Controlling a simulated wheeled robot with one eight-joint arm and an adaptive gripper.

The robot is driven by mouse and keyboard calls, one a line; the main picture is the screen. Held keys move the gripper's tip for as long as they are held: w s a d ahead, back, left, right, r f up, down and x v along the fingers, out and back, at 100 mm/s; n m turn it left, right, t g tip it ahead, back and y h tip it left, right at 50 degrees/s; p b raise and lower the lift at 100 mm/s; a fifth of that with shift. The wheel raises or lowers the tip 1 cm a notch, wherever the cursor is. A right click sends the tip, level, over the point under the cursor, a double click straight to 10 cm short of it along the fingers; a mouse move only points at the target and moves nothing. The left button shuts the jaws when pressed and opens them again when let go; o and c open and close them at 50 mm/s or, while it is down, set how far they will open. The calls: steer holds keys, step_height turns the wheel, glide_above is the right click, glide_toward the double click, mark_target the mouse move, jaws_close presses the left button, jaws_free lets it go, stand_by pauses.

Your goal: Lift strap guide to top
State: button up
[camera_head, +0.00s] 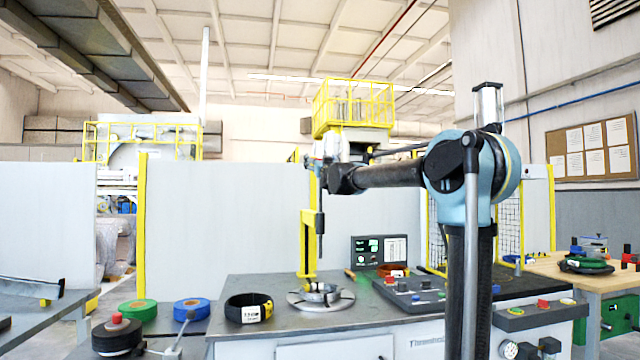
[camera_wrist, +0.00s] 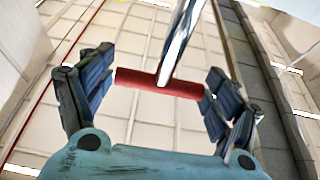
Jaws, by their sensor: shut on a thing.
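A red crossbar (camera_wrist: 150,84) on a shiny metal rod (camera_wrist: 182,40) shows in the wrist view; it seems to be the handle of the strap guide. My gripper (camera_wrist: 160,88) is shut on it, one finger at each end of the bar. In the head view my gripper (camera_head: 322,170) is small, high beside the yellow post (camera_head: 307,240). A dark cylinder with a thin rod (camera_head: 320,226) hangs beside that post, above the round metal plate (camera_head: 320,298) on the bench. The red bar cannot be made out in the head view.
A grey bench (camera_head: 235,328) carries a black coil (camera_head: 249,308), a control box (camera_head: 381,252) and a button panel (camera_head: 415,288). Green (camera_head: 137,310) and blue (camera_head: 191,310) rolls lie at left. Pale partitions (camera_head: 225,230) stand behind. The air above the bench's left side is clear.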

steer(key=shift+w+r, duration=0.15)
steer(key=shift+r, duration=2.05)
steer(key=o, duration=1.5)
steer(key=shift+d+r, duration=0.1)
steer(key=shift+c, duration=0.2)
steer(key=shift+s, duration=0.2)
steer(key=v, duration=1.1)
steer(key=shift+s+f, duration=0.25)
steer(key=shift+f, duration=0.1)
steer(key=shift+d, duration=0.15)
